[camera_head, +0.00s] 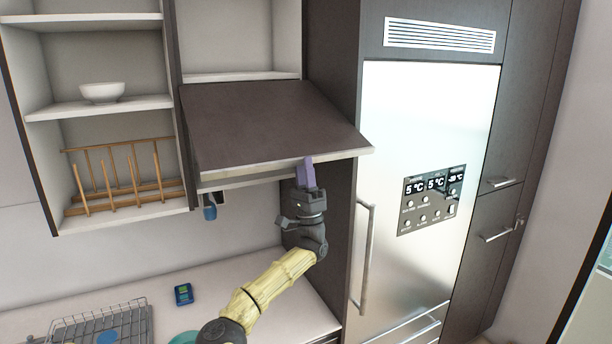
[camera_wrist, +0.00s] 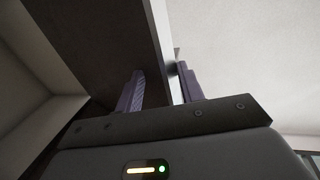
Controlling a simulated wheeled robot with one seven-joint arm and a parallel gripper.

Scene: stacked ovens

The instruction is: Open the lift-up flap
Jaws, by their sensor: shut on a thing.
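The lift-up flap (camera_head: 265,125) is a dark brown panel with a pale lower edge, hinged at its top on the wall cabinet. It is tilted outward, partly raised. My gripper (camera_head: 306,172) is at the flap's lower edge, toward its right end. In the wrist view the flap's edge (camera_wrist: 158,42) runs between the two purple fingers of my gripper (camera_wrist: 158,88), and they are shut on it. The cabinet's inside is mostly hidden behind the flap.
A tall steel fridge (camera_head: 400,130) with a long handle (camera_head: 366,255) stands close on the right. Open shelves with a white bowl (camera_head: 102,92) and a wooden rack (camera_head: 125,175) are on the left. A counter with a wire dish rack (camera_head: 100,325) lies below.

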